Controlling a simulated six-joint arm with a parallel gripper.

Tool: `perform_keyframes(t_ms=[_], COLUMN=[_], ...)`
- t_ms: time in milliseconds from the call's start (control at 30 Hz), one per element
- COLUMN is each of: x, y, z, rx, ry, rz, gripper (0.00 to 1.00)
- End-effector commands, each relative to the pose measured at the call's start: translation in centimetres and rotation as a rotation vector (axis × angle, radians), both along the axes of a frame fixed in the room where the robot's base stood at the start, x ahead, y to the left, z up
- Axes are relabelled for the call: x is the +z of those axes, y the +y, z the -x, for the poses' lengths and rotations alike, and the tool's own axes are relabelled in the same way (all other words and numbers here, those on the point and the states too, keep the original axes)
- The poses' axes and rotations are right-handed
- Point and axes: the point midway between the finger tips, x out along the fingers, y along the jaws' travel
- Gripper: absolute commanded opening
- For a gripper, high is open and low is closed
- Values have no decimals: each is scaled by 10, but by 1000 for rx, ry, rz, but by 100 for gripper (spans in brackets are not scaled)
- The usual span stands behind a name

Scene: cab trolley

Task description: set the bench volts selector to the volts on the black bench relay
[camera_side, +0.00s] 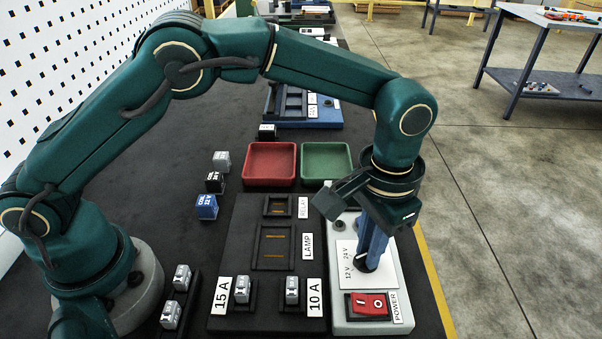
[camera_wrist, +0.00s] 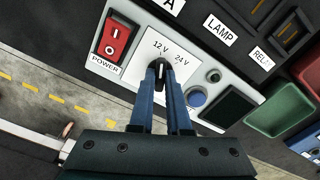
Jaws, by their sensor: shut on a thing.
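The volts selector is a dark knob (camera_wrist: 160,70) on a white plate (camera_wrist: 150,45) marked 12 V and 24 V. My gripper (camera_side: 370,258) points down at it, and its blue fingers (camera_wrist: 158,95) are shut on the knob. In the wrist view the knob's light mark points up toward the 12 V side, though the fingers partly hide it. The black relay (camera_side: 215,183) stands on the dark bench in the side view, between a grey relay (camera_side: 221,161) and a blue relay (camera_side: 206,207). Its white print is too small to read surely.
The red POWER switch (camera_side: 368,304) sits close in front of the selector. Left of it are sockets marked LAMP (camera_side: 273,262) and RELAY and fuses at 15 A and 10 A. Red (camera_side: 270,180) and green (camera_side: 327,158) bins stand behind. The bench edge is at the right.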

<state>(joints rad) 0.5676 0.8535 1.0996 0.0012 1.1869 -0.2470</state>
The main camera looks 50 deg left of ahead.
Motion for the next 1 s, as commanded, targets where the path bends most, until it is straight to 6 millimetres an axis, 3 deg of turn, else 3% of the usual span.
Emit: perform_keyframes(t_ms=[1000], x=[1], y=[1], z=[0], rx=[-837], ry=[3], rz=[-2], gripper=[0])
